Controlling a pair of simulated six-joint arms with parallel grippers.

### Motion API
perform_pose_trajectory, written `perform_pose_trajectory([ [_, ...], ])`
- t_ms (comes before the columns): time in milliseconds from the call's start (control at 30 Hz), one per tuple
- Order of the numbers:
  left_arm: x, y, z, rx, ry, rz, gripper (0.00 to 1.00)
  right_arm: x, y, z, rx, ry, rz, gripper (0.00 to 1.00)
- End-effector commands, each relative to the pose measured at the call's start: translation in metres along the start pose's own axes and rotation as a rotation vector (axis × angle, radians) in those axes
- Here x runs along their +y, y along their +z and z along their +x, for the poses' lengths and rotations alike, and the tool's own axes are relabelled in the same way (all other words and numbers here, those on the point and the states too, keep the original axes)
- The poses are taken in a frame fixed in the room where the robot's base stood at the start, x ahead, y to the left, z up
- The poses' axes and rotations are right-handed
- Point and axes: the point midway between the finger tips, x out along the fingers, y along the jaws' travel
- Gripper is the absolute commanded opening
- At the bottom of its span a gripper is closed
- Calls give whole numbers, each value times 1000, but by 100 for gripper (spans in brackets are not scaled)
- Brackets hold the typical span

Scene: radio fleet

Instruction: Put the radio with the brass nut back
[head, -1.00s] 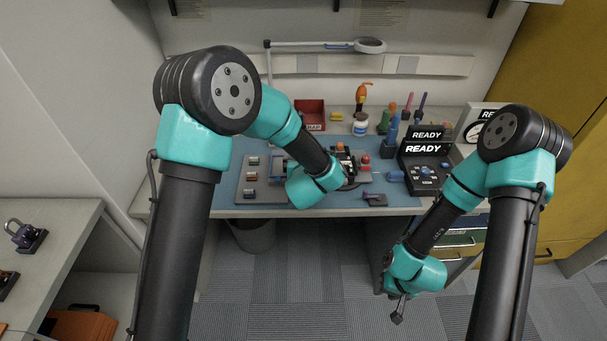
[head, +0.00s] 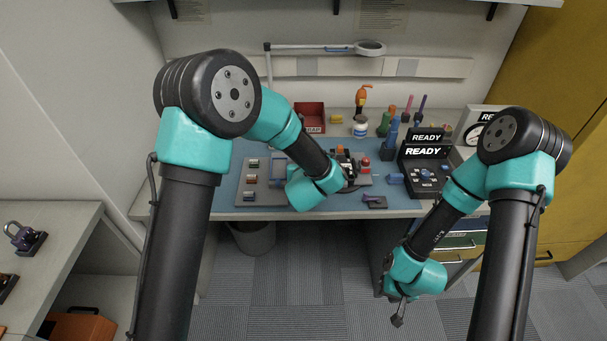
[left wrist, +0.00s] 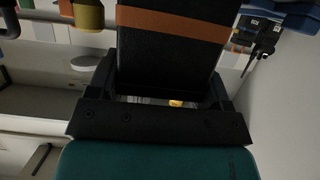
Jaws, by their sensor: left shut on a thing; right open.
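My left gripper (head: 345,172) is over the blue work mat (head: 225,204), partly hidden behind its own wrist. In the left wrist view it is shut on a black radio (left wrist: 165,60) with an orange band (left wrist: 172,26) across it. The radio's upper end is out of that frame, so I cannot tell whether it has a brass nut. My right gripper (head: 397,319) hangs open and empty in front of the bench, low over the floor.
A grey board with small parts (head: 243,190) lies left on the mat. A red bin (head: 309,112) stands behind. A black console reading READY (head: 424,178) stands at the right, with a purple part (head: 374,201) on the mat before it. The mat's front strip is mostly clear.

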Motion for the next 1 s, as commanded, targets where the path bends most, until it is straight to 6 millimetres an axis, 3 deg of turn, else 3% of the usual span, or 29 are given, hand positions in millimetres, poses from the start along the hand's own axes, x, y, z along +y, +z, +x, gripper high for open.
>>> perform_pose_trajectory([
  [233, 0, -6, -2, 3, 0, -1, 15, 0, 0, 0, 0, 0, 0, 43],
  [633, 0, -35, -12, 4, 0, -2, 15, 0, 0, 0, 0, 0, 0, 43],
  [1000, 0, -21, -61, 1, 2, 2, 15, 0, 0, 0, 0, 0, 0, 43],
])
